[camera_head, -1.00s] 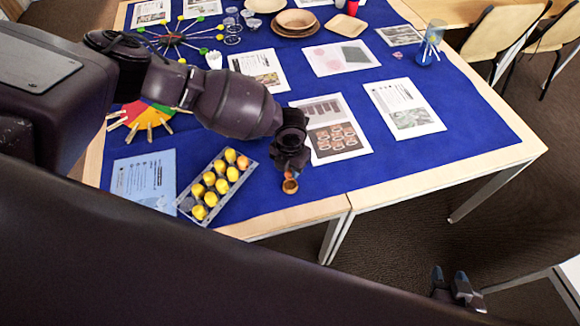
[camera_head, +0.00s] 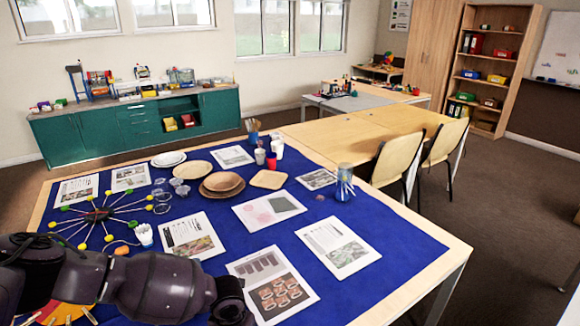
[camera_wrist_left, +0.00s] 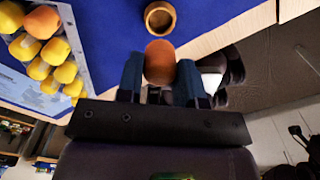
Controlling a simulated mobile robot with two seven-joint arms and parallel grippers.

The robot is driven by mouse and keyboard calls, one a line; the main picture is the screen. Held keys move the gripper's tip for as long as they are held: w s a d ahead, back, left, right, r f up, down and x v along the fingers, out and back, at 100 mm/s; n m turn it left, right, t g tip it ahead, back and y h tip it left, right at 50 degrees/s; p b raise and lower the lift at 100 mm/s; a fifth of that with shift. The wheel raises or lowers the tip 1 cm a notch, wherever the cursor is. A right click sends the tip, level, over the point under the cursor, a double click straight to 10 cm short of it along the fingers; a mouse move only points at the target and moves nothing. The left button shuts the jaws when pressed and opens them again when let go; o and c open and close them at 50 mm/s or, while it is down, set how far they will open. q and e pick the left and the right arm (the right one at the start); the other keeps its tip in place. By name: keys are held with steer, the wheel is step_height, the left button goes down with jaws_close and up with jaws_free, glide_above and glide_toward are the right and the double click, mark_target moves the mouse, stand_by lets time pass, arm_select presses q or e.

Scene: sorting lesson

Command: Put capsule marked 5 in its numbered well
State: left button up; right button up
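In the left wrist view, my left gripper (camera_wrist_left: 160,82) has its two blue fingers on either side of an orange capsule (camera_wrist_left: 160,60) and appears shut on it. No number is readable on the capsule. A small round wooden cup (camera_wrist_left: 160,17) stands just beyond the capsule, near the table edge; the two look apart. A clear tray (camera_wrist_left: 72,40) with several yellow and orange capsules (camera_wrist_left: 40,22) is at the left; its markings cannot be read. In the head view only my left arm shows, and the gripper and tray are out of frame. My right gripper is not in view.
The blue cloth (camera_head: 370,215) carries printed sheets (camera_head: 338,246), wooden plates (camera_head: 222,184), glasses, a red cup (camera_head: 271,161) and a spoked wheel of coloured balls (camera_head: 97,215). Chairs (camera_head: 397,158) stand at the table's right. The table edge (camera_wrist_left: 235,30) is close to my left gripper.

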arm_select(q)
steer(key=n, duration=0.6)
steer(key=shift+s+a, duration=0.35)
steer(key=shift+a, duration=0.05)
steer(key=n, duration=0.2)
steer(key=shift+s+r+n, duration=0.25)
steer(key=shift+n, duration=0.15)
steer(key=n, duration=0.2)
steer(key=shift+s+d+r+n, duration=0.15)
steer(key=shift+d+r+n, duration=0.05)
steer(key=shift+r+n, duration=0.15)
steer(key=a+r+n, duration=0.3)
steer(key=r+n, duration=0.7)
steer(key=n, duration=0.3)
steer(key=a+r+n+b, duration=0.1)
steer(key=a+r+n, duration=0.2)
steer(key=r+n, duration=0.7)
steer(key=n, duration=0.4)
